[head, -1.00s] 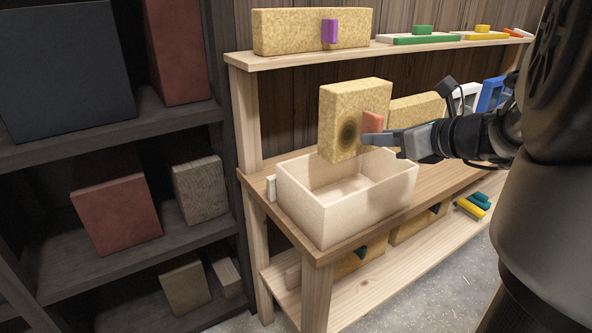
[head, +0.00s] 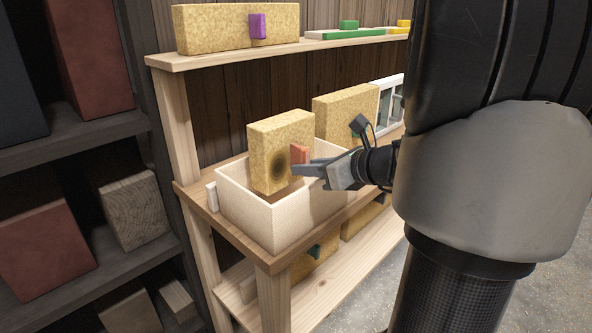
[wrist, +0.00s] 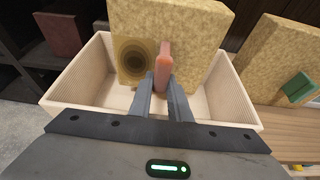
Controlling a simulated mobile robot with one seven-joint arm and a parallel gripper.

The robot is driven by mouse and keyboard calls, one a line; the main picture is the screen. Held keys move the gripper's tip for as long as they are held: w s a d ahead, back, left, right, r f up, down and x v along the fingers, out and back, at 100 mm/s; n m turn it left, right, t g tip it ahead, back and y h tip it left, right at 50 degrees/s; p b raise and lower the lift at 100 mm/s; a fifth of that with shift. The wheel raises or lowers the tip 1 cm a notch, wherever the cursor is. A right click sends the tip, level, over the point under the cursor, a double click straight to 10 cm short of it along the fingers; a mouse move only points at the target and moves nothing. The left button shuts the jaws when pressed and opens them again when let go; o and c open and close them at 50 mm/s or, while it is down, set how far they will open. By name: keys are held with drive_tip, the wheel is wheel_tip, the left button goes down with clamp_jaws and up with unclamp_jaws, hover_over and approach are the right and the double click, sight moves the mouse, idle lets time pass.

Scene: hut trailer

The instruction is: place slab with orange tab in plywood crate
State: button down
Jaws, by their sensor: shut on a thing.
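The slab with the orange tab (head: 282,140) is a mottled yellow block with a dark round spot on its face. It stands upright inside the outline of the plywood crate (head: 262,219), its lower part behind the crate's front wall; whether it touches the floor I cannot tell. My gripper (head: 307,170) is shut on the orange tab (head: 299,154), reaching in from the right. In the wrist view the fingers (wrist: 166,95) hold the tab (wrist: 163,68), with the slab (wrist: 190,35) ahead and the pale crate (wrist: 75,90) around its lower part.
Another yellow slab with a green tab (head: 343,112) stands right of the crate on the bench. A slab with a purple tab (head: 215,28) lies on the upper shelf. A dark shelf with blocks (head: 130,205) stands at the left. More slabs sit on the lower shelf.

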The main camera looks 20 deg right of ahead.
drive_tip(key=shift+f+b, duration=0.45)
drive_tip(key=shift+f, duration=0.15)
drive_tip(key=c, duration=1.6)
unclamp_jaws()
drive_tip(key=shift+f, duration=0.1)
drive_tip(key=shift+c, duration=0.2)
drive_tip(key=shift+r+p, duration=0.7)
drive_tip(key=shift+r, duration=0.05)
drive_tip(key=p+v, duration=0.3)
drive_tip(key=v, duration=0.9)
